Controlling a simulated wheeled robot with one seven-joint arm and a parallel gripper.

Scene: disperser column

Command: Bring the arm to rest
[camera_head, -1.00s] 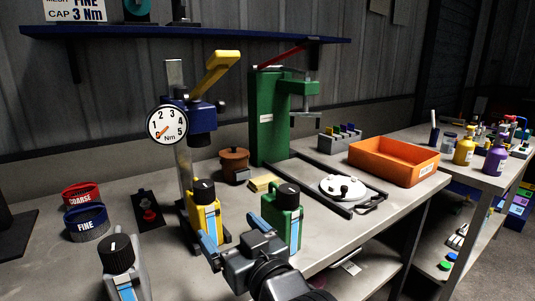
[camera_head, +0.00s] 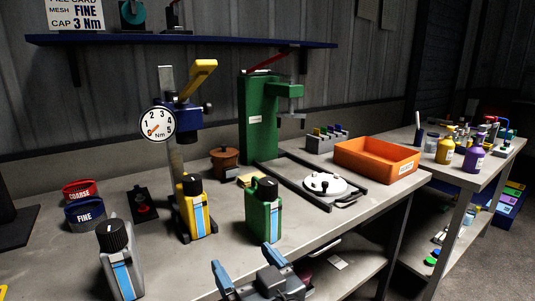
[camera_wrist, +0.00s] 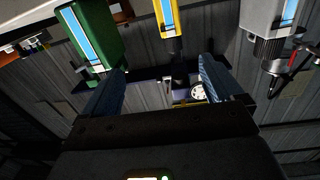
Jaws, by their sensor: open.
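My gripper (camera_head: 252,270) is at the bottom centre of the head view, in front of the bench's front edge. Its two blue-grey fingers are apart with nothing between them; they also show in the wrist view (camera_wrist: 160,88). The green bottle (camera_head: 263,210) stands upright on the bench just beyond my gripper. The yellow bottle (camera_head: 194,208) stands to its left at the foot of the dial column. The grey bottle (camera_head: 119,262) stands nearer the front left. In the wrist view, the green (camera_wrist: 95,35), yellow (camera_wrist: 168,18) and grey (camera_wrist: 268,22) bottles appear upside down, apart from the fingers.
The dial column (camera_head: 172,115) and green press (camera_head: 258,120) stand at the back. A black frame with a white round lid (camera_head: 324,184) and an orange bin (camera_head: 376,158) lie to the right. COARSE (camera_head: 79,192) and FINE (camera_head: 85,215) rings sit left. A lower shelf (camera_head: 345,262) is under the bench.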

